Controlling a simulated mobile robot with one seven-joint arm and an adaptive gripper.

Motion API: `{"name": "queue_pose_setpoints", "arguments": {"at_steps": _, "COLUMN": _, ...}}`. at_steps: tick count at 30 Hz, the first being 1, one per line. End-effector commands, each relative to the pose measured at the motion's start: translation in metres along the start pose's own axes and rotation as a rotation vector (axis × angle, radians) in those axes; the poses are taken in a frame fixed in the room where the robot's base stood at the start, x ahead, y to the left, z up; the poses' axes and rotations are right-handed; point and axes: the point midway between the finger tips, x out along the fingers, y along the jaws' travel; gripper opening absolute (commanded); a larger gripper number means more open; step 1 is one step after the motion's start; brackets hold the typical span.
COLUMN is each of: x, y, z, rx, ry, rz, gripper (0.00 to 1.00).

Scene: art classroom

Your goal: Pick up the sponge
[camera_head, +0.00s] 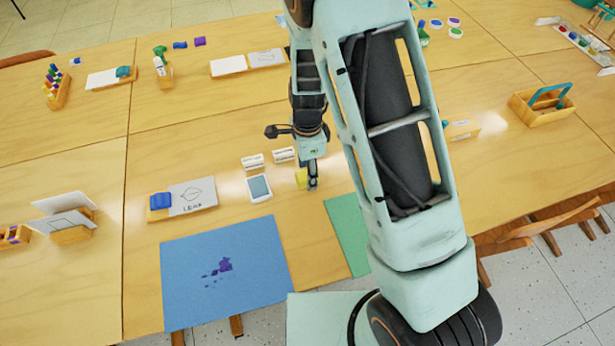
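A small yellow block, which looks like the sponge (301,179), is on the wooden table near the middle of the view. My gripper (311,178) points down right at it, and a dark finger covers its right side. The finger seems very close to the sponge or touching it. The far finger is hidden, so I cannot tell whether the gripper is open or shut on the sponge. The sponge looks to be at table height.
Small white-labelled blocks (253,162) and a white framed card (259,188) lie just left of my gripper. A blue mat (225,290) with purple stains and a green mat (346,232) lie nearer. A wooden caddy (545,113) stands right. My arm hides the middle right.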

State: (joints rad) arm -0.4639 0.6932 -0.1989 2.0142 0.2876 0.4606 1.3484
Motion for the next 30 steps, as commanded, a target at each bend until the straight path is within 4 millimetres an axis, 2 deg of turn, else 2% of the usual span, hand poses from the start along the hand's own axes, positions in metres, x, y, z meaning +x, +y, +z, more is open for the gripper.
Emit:
{"name": "queue_pose_setpoints", "arguments": {"at_steps": 4, "x": 0.017, "y": 0.000, "z": 0.000, "rx": 0.001, "ry": 0.000, "rz": 0.001, "gripper": 0.49}}
{"name": "queue_pose_setpoints", "arguments": {"at_steps": 12, "x": 0.019, "y": 0.000, "z": 0.000, "rx": 0.000, "ry": 0.000, "rz": 0.000, "gripper": 0.49}}
{"name": "queue_pose_setpoints", "arguments": {"at_steps": 14, "x": 0.019, "y": 0.000, "z": 0.000, "rx": 0.000, "ry": 0.000, "rz": 0.000, "gripper": 0.45}}
{"name": "queue_pose_setpoints", "arguments": {"at_steps": 22, "x": 0.019, "y": 0.000, "z": 0.000, "rx": 0.000, "ry": 0.000, "rz": 0.000, "gripper": 0.16}}
{"name": "queue_pose_setpoints", "arguments": {"at_steps": 30, "x": 0.019, "y": 0.000, "z": 0.000, "rx": 0.000, "ry": 0.000, "rz": 0.000, "gripper": 0.15}}
